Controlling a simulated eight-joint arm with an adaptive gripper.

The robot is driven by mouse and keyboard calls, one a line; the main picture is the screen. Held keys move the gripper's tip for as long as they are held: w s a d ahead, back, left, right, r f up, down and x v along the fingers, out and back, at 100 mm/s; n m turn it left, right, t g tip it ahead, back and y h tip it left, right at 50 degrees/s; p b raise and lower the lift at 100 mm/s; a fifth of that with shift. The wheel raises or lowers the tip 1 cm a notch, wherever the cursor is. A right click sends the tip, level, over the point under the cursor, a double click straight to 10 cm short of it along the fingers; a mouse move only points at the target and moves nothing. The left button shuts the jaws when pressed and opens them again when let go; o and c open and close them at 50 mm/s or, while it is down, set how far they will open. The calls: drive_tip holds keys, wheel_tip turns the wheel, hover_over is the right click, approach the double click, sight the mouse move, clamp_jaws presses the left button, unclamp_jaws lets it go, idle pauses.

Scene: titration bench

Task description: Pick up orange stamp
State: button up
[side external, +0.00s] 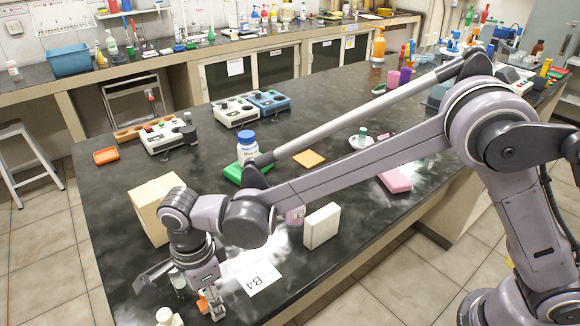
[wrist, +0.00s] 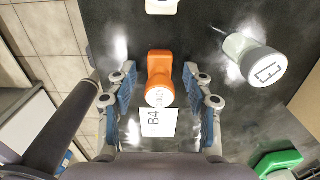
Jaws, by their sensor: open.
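The orange stamp (wrist: 159,62) stands on the black bench in the wrist view, with a pale round top (wrist: 160,97) facing the camera. My gripper (wrist: 159,78) is open, with one blue-padded finger on each side of the stamp and a gap visible on both sides. In the side external view, my gripper (side external: 211,304) points down at the near left end of the bench. The stamp (side external: 202,303) shows there as a small orange patch beside the fingers, partly hidden by them.
A white card marked B4 (wrist: 157,122) lies close by. A translucent container with a pale marked top (wrist: 264,67) stands right of the stamp, and a white object (wrist: 161,6) stands beyond it. A cream box (side external: 150,215) and a white box (side external: 321,225) stand near my arm.

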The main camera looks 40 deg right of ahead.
clamp_jaws()
drive_tip(key=shift+r, duration=0.1)
